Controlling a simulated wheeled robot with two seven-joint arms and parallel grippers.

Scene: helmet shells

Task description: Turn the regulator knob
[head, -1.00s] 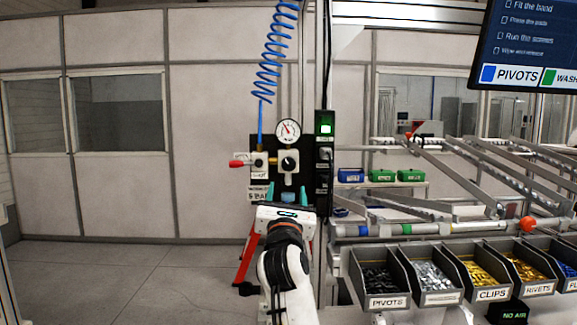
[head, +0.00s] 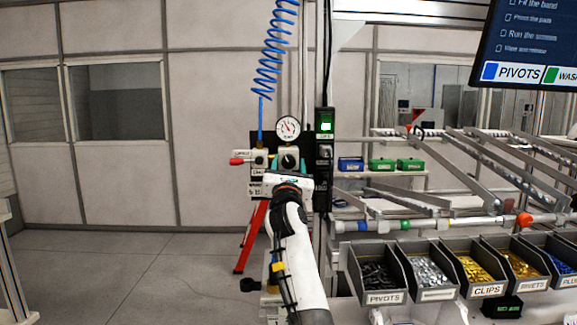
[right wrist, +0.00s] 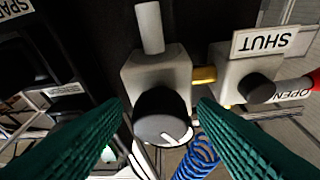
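The regulator knob (head: 289,161) is black and round, on a pale block below a round white gauge (head: 288,128). In the right wrist view the black knob (right wrist: 162,117) with a white mark lies between two green fingers. My right gripper (head: 290,166) is just below and around the knob in the head view; in the right wrist view the gripper (right wrist: 160,115) is open, with a finger on each side and gaps to the knob. A red-handled valve (head: 241,160) sits left of the regulator. My left gripper is not in view.
A blue coiled hose (head: 273,55) hangs above. A post with a green-lit box (head: 325,124) stands close to the right. Bins of small parts (head: 378,280) and sloping rails (head: 480,165) are further right. The floor at left is clear.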

